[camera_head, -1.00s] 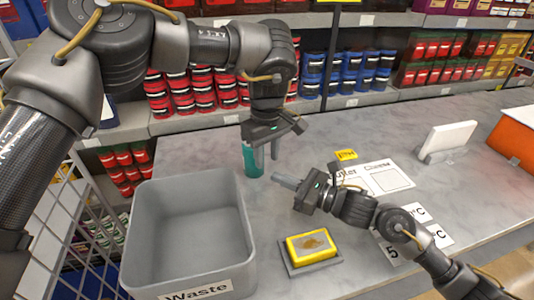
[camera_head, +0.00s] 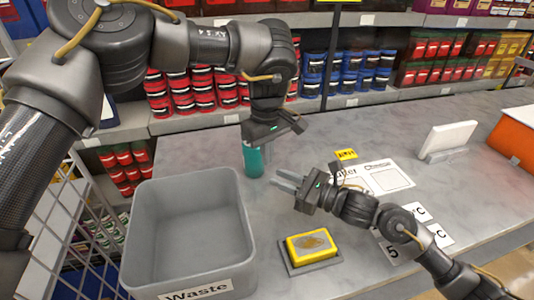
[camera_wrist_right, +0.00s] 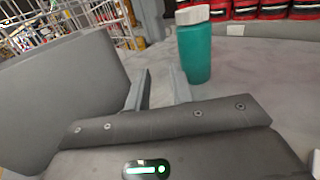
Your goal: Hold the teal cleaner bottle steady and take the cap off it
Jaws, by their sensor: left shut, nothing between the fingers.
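The teal cleaner bottle (camera_head: 253,162) stands upright on the grey counter, just behind the waste bin. In the right wrist view the bottle (camera_wrist_right: 196,54) has its pale cap (camera_wrist_right: 193,14) on. My left gripper (camera_head: 264,143) points down at the top of the bottle, close to it, and is shut with nothing in it. It hides the cap in the head view. My right gripper (camera_head: 287,181) is open and empty, to the right of and nearer than the bottle, with its fingers pointing left. Its open fingers (camera_wrist_right: 158,88) also show in the right wrist view, short of the bottle.
A grey waste bin (camera_head: 133,230) stands at the front left. A yellow sponge-like block (camera_head: 311,245) lies on a dark tray in front of my right gripper. A white label sheet (camera_head: 378,180) and a white stand (camera_head: 449,140) are to the right. Stocked shelves line the back.

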